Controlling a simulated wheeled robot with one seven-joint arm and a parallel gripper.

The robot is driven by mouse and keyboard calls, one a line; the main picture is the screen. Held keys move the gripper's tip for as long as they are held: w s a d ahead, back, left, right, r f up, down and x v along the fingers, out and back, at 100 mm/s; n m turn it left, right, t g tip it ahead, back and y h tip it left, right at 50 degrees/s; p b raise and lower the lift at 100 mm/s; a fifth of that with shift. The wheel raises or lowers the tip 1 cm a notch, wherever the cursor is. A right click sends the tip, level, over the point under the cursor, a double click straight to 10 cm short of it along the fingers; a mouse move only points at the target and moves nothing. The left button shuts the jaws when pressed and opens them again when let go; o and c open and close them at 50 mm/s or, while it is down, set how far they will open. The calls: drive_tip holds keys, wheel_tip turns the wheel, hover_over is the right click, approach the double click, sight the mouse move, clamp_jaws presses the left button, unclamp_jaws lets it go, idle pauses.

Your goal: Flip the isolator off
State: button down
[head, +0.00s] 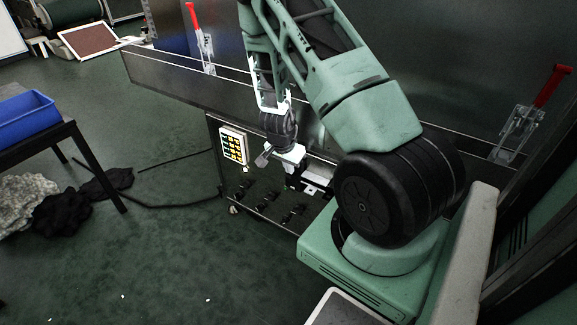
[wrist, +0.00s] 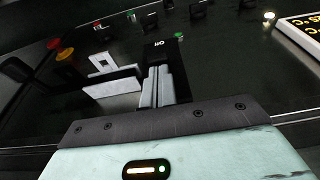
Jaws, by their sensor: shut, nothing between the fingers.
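A dark control panel (head: 262,207) with several black switches is low on the dryer's side in the head view. In the wrist view a black switch block (wrist: 157,48) with a white marking that looks like an upside-down "ON" lies just past my fingertips; I take it to be the isolator. A small green mark shows beside it. My gripper (wrist: 158,72) is shut and empty, its tips close to or at this block; contact cannot be told. In the head view my gripper (head: 292,181) is over the panel, its tips hard to make out.
A red-and-yellow button (wrist: 60,51) and a white slotted plate (wrist: 102,63) are left of the fingers. A lit display (head: 233,145) stands at the panel's left. Red-handled clamps (head: 195,20) rise along the dryer edge. A blue bin (head: 25,120) is on a table at left.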

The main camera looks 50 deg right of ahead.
drive_tip(key=shift+a+f+h, duration=0.25)
drive_tip(key=shift+a+h, duration=0.1)
drive_tip(key=shift+h, duration=0.25)
drive_tip(key=h, duration=0.1)
drive_tip(key=a+f+h+b, duration=0.1)
drive_tip(key=h, duration=0.1)
drive_tip(key=shift+s+a+f, duration=0.1)
drive_tip(key=shift+a+f, duration=0.1)
drive_tip(key=shift+a, duration=0.1)
drive_tip(key=h, duration=0.1)
drive_tip(key=f+h, duration=0.1)
drive_tip(key=shift+a+h+b, duration=0.25)
drive_tip(key=shift+h+b, duration=0.1)
drive_tip(key=shift+h, duration=0.05)
drive_tip(key=shift+d+r+p, duration=0.3)
drive_tip(key=shift+d+r, duration=0.05)
drive_tip(key=shift+d, duration=0.35)
